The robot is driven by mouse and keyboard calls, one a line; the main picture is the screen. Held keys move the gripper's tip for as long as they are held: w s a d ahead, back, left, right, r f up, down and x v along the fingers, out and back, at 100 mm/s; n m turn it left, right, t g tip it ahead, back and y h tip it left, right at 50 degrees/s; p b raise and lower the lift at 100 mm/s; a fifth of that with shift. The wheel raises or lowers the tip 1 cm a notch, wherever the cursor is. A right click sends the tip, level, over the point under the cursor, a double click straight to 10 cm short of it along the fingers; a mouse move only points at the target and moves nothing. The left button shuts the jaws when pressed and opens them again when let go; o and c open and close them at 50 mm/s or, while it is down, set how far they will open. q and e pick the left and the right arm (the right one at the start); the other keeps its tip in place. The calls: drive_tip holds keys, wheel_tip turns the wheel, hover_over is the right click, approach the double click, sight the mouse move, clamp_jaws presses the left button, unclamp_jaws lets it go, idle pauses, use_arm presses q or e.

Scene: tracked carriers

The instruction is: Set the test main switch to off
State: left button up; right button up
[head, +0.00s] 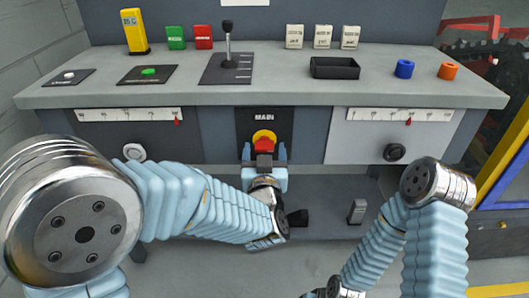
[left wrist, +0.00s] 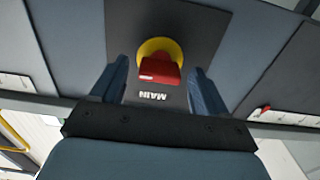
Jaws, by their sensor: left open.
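The main switch (head: 263,142) is a red handle on a round yellow base, on a dark panel marked MAIN at the front of the bench. In the left wrist view the red handle (left wrist: 160,70) shows between my fingers, with the yellow base around it. My left gripper (head: 264,154) is open in front of the switch, one finger to each side. In the left wrist view the fingers of my left gripper (left wrist: 160,85) stand apart from the handle. My right arm shows at the lower right of the head view, but its gripper fingers cannot be made out.
Slider scales (head: 400,114) and knobs (head: 395,152) flank the switch panel. A lower shelf (head: 330,215) lies beneath.

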use_arm(q)
drive_tip(key=c, duration=1.1)
drive_tip(key=shift+o, duration=0.2)
drive_tip(key=shift+f+n+b, duration=0.1)
drive_tip(key=shift+n+b, duration=8.8)
drive_tip(key=o, duration=1.1)
drive_tip(key=shift+c, duration=0.2)
